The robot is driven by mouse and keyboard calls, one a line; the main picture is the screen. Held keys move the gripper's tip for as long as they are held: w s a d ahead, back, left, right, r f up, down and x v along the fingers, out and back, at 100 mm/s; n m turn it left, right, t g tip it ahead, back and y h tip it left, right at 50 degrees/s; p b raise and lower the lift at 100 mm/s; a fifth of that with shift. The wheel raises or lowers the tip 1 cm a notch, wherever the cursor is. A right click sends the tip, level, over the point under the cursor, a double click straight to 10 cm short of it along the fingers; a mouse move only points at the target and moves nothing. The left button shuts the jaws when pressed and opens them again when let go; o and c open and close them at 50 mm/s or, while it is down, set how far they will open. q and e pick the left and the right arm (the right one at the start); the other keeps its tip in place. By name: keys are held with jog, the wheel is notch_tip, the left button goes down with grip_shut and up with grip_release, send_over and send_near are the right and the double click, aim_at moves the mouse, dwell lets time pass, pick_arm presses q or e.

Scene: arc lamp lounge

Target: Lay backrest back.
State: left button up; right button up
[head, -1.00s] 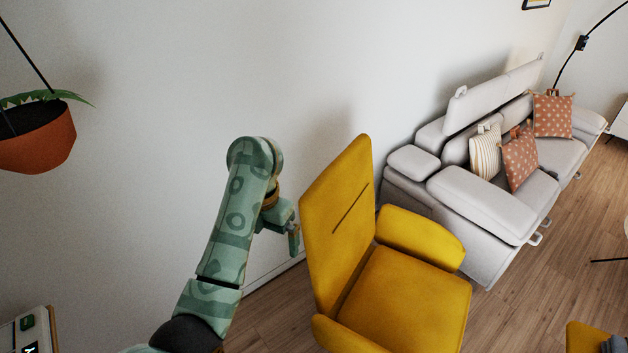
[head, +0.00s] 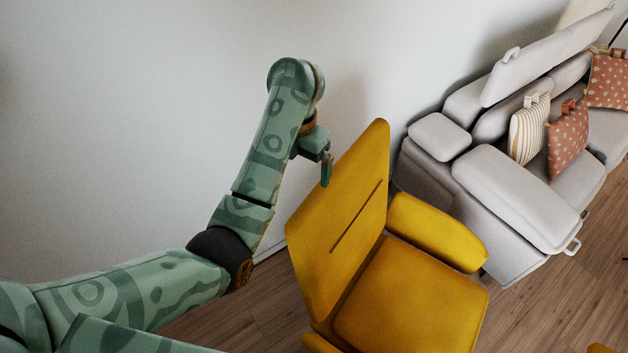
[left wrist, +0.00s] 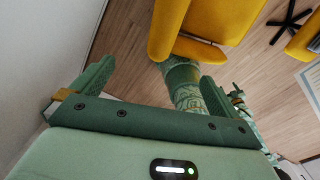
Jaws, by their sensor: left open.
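A yellow armchair (head: 398,298) stands at lower middle in the head view. Its tall backrest (head: 335,245), with a dark slit, stands raised and leans a little. My left gripper (head: 326,168) is open, at the backrest's upper left edge; I cannot tell whether it touches. In the left wrist view, the jaws of this gripper (left wrist: 155,90) are spread with no object held between them. Yellow upholstery (left wrist: 195,25) of the chair shows beyond them. My right gripper cannot be made out.
A grey sofa (head: 500,215) with a striped cushion (head: 528,130) and dotted cushions (head: 568,140) stands right of the chair. A white wall (head: 150,120) runs behind my left arm.

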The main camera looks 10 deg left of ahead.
pick_arm(q)
jog(key=b, duration=0.6)
send_near(302, 210)
jog(key=shift+s+f, duration=0.25)
jog(key=shift+s, duration=0.25)
jog(key=f+b, duration=0.1)
jog(key=f, duration=0.1)
jog(key=f+b, duration=0.1)
jog(key=f, duration=0.2)
jog(key=f+b, duration=0.1)
jog(key=f, duration=0.1)
jog(key=shift+w+f+b, duration=0.2)
jog(key=shift+w+b, duration=0.15)
jog(key=shift+w, duration=0.05)
jog(key=shift+s+f, duration=0.15)
jog(key=shift+f, duration=0.65)
pick_arm(e)
jog(key=s+f, duration=0.3)
jog(key=f, duration=0.7)
jog(key=shift+f, duration=0.15)
